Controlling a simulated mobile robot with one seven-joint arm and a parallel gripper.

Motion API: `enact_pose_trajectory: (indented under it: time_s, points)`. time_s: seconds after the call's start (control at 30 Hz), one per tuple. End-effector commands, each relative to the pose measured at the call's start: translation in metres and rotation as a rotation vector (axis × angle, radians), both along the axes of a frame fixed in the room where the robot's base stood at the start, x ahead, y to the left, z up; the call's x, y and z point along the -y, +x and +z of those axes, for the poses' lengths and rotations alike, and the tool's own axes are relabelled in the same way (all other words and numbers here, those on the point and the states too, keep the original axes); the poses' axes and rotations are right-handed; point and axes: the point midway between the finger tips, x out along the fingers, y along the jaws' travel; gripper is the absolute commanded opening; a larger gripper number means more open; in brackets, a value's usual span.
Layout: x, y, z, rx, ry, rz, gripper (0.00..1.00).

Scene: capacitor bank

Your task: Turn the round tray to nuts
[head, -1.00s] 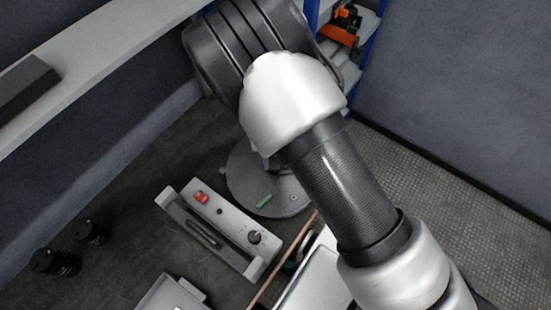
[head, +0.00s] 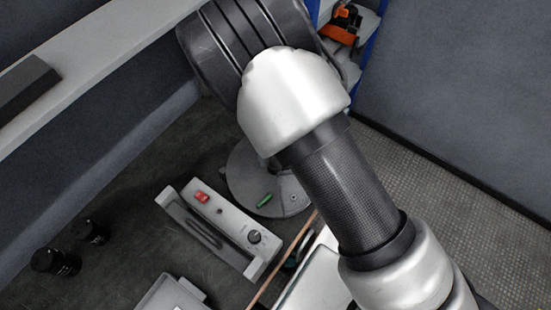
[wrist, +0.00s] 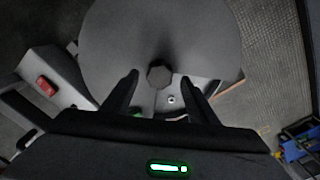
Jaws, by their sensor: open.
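The round tray (wrist: 160,35) is a grey disc that fills the upper middle of the wrist view. A dark faceted knob (wrist: 159,75) stands at its centre. A lighter wedge on the near side shows a small round metal piece (wrist: 171,100), with something green beside it, partly hidden by a finger. My gripper (wrist: 160,78) is open, its fingers on either side of the knob in the picture; I cannot tell whether they touch it. In the head view the tray (head: 240,180) is partly hidden by my arm, and a green piece (head: 265,201) lies at its near side.
A grey box with a red switch (head: 202,196) and a dial stands just left of the tray. Two black cylinders (head: 55,262) stand further left. A shelf (head: 90,75) runs above the bench at the upper left. A blue rack with an orange item (head: 342,32) is at the back.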

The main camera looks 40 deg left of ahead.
Motion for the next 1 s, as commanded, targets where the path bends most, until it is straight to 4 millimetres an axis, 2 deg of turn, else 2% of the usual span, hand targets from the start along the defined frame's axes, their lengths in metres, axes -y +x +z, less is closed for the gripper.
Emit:
enact_pose_trajectory:
  time_s: [0.4,0.6,0.8,1.0]
  points:
    - [-0.001,0.0,0.103,0.002,0.005,0.002,0.53]
    - [-0.001,0.0,0.14,0.002,0.004,0.001,0.53]
    - [-0.001,0.0,0.156,0.001,0.002,0.001,0.53]
    - [0.0,0.0,0.158,0.001,0.001,0.0,0.53]
